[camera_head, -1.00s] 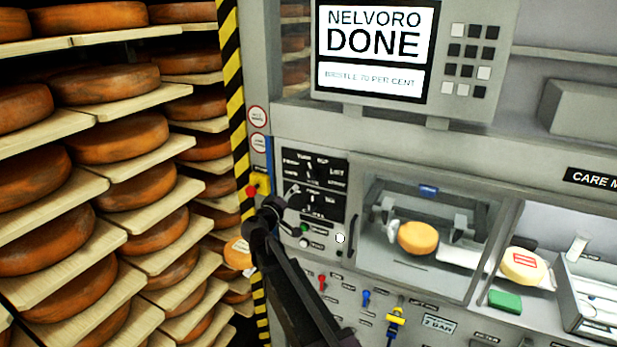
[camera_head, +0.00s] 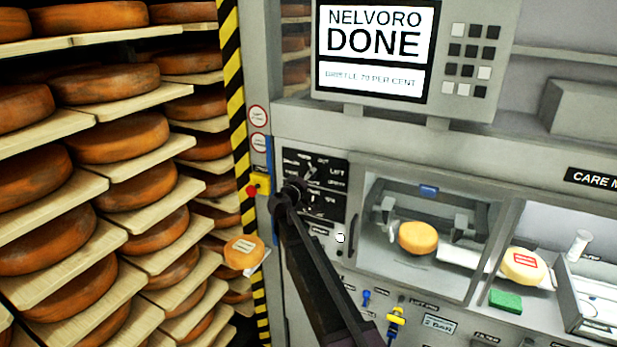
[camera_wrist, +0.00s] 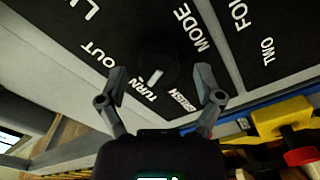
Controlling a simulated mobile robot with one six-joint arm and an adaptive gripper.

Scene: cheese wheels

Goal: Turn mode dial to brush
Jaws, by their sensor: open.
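The mode dial (camera_wrist: 152,66) is a black knob with a white pointer on a black panel. In the wrist view, MODE, TURN, BRUSH and OUT are printed around it. The pointer's lower end appears toward TURN, with BRUSH to its right. My gripper (camera_wrist: 162,82) is open, one fingertip on each side of the dial; contact is not visible. In the head view my gripper (camera_head: 293,190) is in front of the left part of the dial panel (camera_head: 337,172), hiding some of it.
A yellow box with a red button (camera_head: 259,184) is just left of my gripper. A glass-fronted chamber (camera_head: 385,265) holding a cheese is to the right. Racks of cheese wheels (camera_head: 125,137) fill the left. The screen (camera_head: 372,40) reads NELVORO DONE.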

